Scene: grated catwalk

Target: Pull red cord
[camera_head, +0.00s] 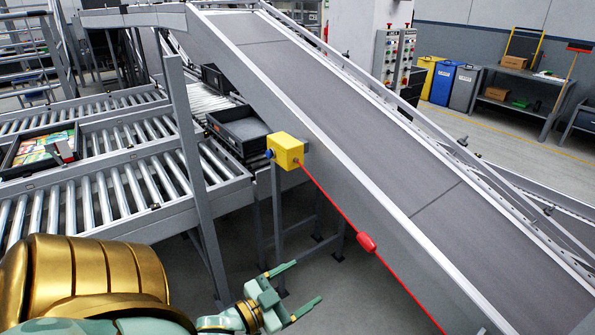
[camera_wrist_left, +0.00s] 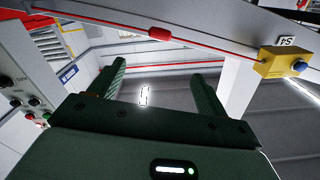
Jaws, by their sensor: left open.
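The red cord (camera_head: 333,200) runs from a yellow switch box (camera_head: 288,150) down to the lower right, alongside the sloping conveyor. A red oval grip (camera_head: 367,242) sits on the cord. My left gripper (camera_head: 308,281) is open and empty, below and left of the red grip, apart from the cord. In the left wrist view, the cord (camera_wrist_left: 215,45) and its grip (camera_wrist_left: 160,33) cross the top, beyond the open fingers (camera_wrist_left: 157,78). The yellow box (camera_wrist_left: 275,65) with a blue button is at upper right there. My right gripper is out of view.
The inclined conveyor (camera_head: 350,95) fills the middle and right. Its grey support post (camera_head: 195,165) and roller conveyors (camera_head: 110,185) are at left, with a black tote (camera_head: 240,133). Open grey floor lies under the conveyor. Bins (camera_head: 440,82) and a bench stand far right.

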